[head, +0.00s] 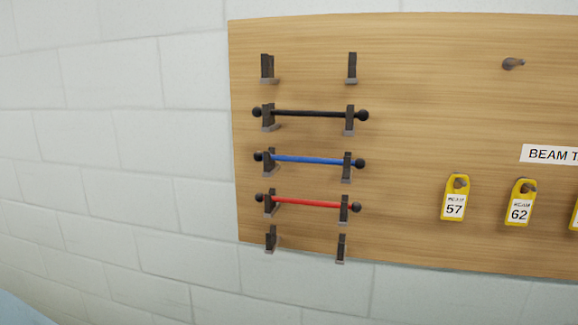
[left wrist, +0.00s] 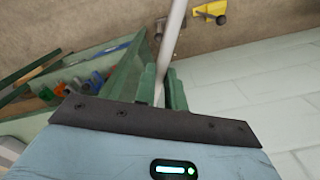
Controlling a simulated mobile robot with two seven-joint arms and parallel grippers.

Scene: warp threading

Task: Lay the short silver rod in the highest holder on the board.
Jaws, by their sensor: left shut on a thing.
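In the head view, a wooden board (head: 420,120) hangs on the wall with a column of dark holders at its left side. The highest holder (head: 267,68) is a pair of brackets, with its right bracket (head: 351,67) level with it, and it is empty. Below it, a black rod (head: 310,113), a blue rod (head: 305,159) and a red rod (head: 305,203) lie in holders. The lowest holder (head: 271,239) is empty. In the left wrist view, my left gripper (left wrist: 162,88) is shut on a silver rod (left wrist: 173,40); the rod's far end is out of frame. My right gripper is not in view.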

